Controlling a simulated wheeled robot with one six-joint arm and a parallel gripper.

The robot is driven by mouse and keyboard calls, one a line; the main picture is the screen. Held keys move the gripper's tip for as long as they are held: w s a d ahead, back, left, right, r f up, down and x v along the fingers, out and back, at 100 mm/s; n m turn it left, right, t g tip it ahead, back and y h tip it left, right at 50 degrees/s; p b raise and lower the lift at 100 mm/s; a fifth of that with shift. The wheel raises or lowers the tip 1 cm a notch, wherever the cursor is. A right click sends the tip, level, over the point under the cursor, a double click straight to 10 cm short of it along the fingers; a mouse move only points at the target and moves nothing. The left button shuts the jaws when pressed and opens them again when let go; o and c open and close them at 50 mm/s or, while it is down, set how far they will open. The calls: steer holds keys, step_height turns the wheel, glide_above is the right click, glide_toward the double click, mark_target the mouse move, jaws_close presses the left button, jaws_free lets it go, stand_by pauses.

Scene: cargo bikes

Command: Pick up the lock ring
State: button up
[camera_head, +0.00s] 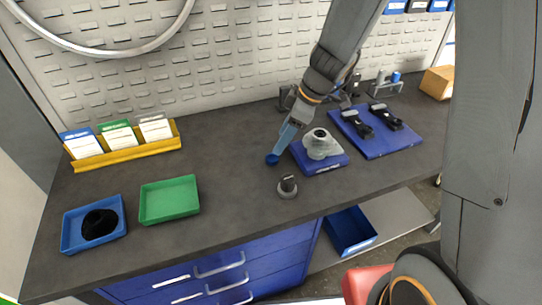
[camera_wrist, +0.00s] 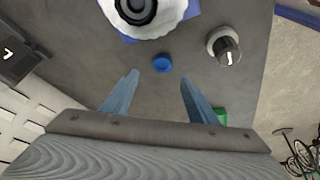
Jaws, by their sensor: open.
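A small blue round piece (camera_head: 272,159), which looks like the lock ring, lies on the dark worktop. It also shows in the wrist view (camera_wrist: 162,62), just beyond and between my fingertips; I cannot make out a hole in it. My gripper (camera_head: 279,150) points down at it, with its blue fingers apart. In the wrist view my gripper (camera_wrist: 159,82) is open, with nothing between the fingers.
A pale part with a dark top (camera_head: 321,144) stands on a blue base close right. A dark knob on a grey disc (camera_head: 287,187) stands nearer the front. A blue mat (camera_head: 375,146) holds black parts. Green (camera_head: 169,217) and blue (camera_head: 68,241) trays sit left; the middle-left worktop is clear.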

mark_target(272, 157)
steer(key=shift+d+p+x, duration=0.2)
steer(key=shift+p+x, duration=0.15)
steer(key=shift+x, duration=0.85)
steer(key=shift+s+p+x, duration=0.15)
steer(key=shift+p+x, duration=0.4)
steer(key=shift+x, duration=0.75)
steer(key=shift+s+p+x, duration=0.15)
steer(key=shift+p+x, duration=0.35)
steer(key=shift+x, duration=0.75)
steer(key=shift+a, duration=0.1)
steer(key=c, duration=1.1)
